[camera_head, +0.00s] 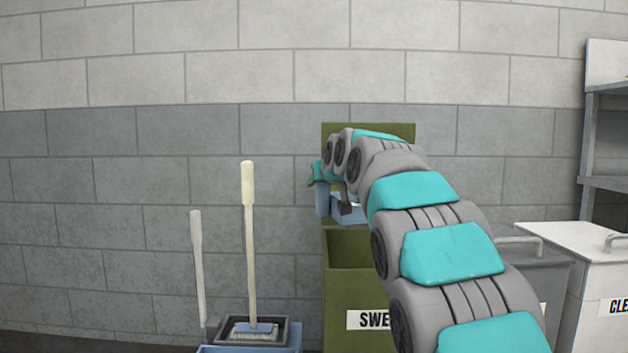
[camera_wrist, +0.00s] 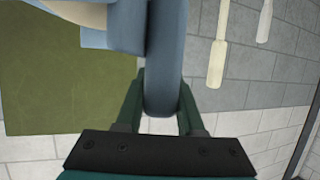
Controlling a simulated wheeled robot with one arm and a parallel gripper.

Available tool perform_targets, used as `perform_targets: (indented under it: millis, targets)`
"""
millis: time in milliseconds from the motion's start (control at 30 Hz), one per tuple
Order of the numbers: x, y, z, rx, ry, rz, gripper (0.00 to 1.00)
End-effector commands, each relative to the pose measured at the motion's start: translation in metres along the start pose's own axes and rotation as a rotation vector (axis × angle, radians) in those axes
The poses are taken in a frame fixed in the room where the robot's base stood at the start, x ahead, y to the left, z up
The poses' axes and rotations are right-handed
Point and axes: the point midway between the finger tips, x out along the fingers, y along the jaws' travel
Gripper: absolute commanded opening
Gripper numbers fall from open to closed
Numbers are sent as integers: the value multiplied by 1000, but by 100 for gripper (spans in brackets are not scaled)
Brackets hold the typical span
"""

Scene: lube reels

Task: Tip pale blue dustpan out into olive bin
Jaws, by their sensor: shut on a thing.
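The olive bin (camera_head: 347,290) stands against the wall with its top open and a label starting "SWE" on its front. Its olive back panel rises behind and also shows in the wrist view (camera_wrist: 60,90). My gripper (camera_head: 335,197) is above the bin's opening; in the wrist view (camera_wrist: 163,115) its two green fingers are shut on the handle of the pale blue dustpan (camera_wrist: 165,65). In the head view the dustpan (camera_head: 348,212) is partly hidden by my arm. A beige patch shows by its pan at the wrist view's top; I cannot tell what it is.
Left of the bin, a cream-handled brush (camera_head: 249,220) and a paler handle (camera_head: 197,255) stand by a dark tray (camera_head: 225,331) on a blue box. Right are a grey bin (camera_head: 545,265) and a white bin (camera_head: 585,260), with shelving (camera_head: 592,130) beyond.

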Motion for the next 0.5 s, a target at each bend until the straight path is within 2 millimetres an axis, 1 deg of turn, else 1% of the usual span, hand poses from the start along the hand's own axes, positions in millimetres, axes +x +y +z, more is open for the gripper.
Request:
perform_targets:
  millis: [167,400,500]
  targets:
    - [0,8,0,72,1,-26,0]
    - [0,29,0,273,0,-99,0]
    - [-1,38,-4,339,1,-123,0]
